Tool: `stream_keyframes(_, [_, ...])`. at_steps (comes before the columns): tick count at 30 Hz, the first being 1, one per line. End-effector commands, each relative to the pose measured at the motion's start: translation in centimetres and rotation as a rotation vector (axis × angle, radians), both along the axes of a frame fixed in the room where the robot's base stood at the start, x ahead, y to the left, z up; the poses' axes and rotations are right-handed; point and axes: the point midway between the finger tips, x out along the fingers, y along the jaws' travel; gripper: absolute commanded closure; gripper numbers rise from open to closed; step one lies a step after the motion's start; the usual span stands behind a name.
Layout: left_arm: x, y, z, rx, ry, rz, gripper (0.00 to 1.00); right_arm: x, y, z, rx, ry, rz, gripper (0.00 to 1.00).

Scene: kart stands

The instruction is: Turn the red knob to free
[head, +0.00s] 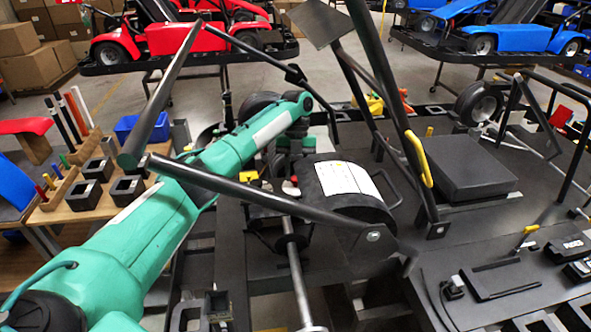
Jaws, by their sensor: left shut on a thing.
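My left arm (200,180) is green and reaches in from the lower left, bending down beside a black cylindrical drum with a white label (345,178). My left gripper (285,186) is at the drum's left end, small and partly hidden by the wrist and a dark frame tube. It is shut on a small red piece (294,179), which looks like the red knob. Most of the knob is hidden, so its turned position cannot be told. My right gripper is not in view.
Dark frame tubes (260,198) cross in front of my left gripper. A black seat-like block (465,168) lies on the kart platform at right. A wooden rack with black blocks (85,193) stands at left. Red karts (180,38) and blue karts (500,30) stand behind.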

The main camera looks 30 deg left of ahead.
Motion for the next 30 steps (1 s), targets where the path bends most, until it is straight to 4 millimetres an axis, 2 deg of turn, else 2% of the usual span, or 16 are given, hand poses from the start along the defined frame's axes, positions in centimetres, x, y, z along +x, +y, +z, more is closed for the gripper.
stream_keyframes(14, [0.11, 0.02, 0.2, 0.0, -0.004, -0.012, 0.94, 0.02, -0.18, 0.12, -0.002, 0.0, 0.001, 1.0])
stream_keyframes(15, [0.11, 0.02, 0.2, 0.0, -0.004, -0.012, 0.66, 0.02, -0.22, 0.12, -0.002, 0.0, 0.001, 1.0])
stream_keyframes(18, [0.09, 0.01, 0.17, 0.0, -0.004, -0.011, 0.49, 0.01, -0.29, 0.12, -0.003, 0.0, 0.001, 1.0])
stream_keyframes(30, [0.03, -0.01, 0.01, 0.0, -0.001, -0.009, 0.49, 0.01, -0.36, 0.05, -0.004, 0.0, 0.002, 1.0])
